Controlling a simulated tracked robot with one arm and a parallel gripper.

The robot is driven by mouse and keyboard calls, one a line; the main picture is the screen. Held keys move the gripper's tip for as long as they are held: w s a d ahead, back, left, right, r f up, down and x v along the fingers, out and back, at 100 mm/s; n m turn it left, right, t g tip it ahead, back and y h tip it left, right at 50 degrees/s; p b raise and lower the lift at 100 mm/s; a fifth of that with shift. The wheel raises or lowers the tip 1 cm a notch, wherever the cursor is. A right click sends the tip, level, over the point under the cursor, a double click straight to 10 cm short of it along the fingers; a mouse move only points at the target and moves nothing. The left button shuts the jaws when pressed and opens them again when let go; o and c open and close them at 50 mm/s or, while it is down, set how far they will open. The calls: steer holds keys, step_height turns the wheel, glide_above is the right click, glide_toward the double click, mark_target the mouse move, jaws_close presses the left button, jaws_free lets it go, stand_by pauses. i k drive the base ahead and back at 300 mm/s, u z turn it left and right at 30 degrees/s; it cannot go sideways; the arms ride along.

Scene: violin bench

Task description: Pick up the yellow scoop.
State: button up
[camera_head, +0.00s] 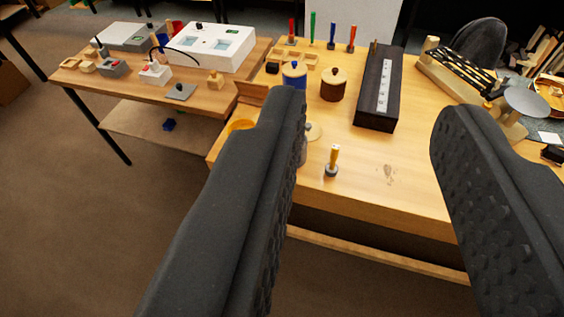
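My gripper (374,104) is open and empty. Its two dark, textured fingers reach in from the bottom, wide apart, with the bench beyond and between them. A yellow rounded thing (240,125), likely the yellow scoop, shows at the left front edge of the wooden bench (410,180). It is just left of my left finger, which hides part of it, so its full shape cannot be told. A small tool with a yellow handle and grey base (333,162) stands upright near the front edge, between my fingers in the picture.
A blue jar (294,75), a brown lidded pot (333,86) and a long black box (380,88) stand farther back. Several coloured upright tools line the back edge. A side table (130,85) at left holds a white device (210,47). The bench's front middle is mostly clear.

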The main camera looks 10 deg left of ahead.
mark_target(331, 169)
steer(key=u, duration=0.35)
steer(key=i, duration=1)
steer(key=z, duration=0.1)
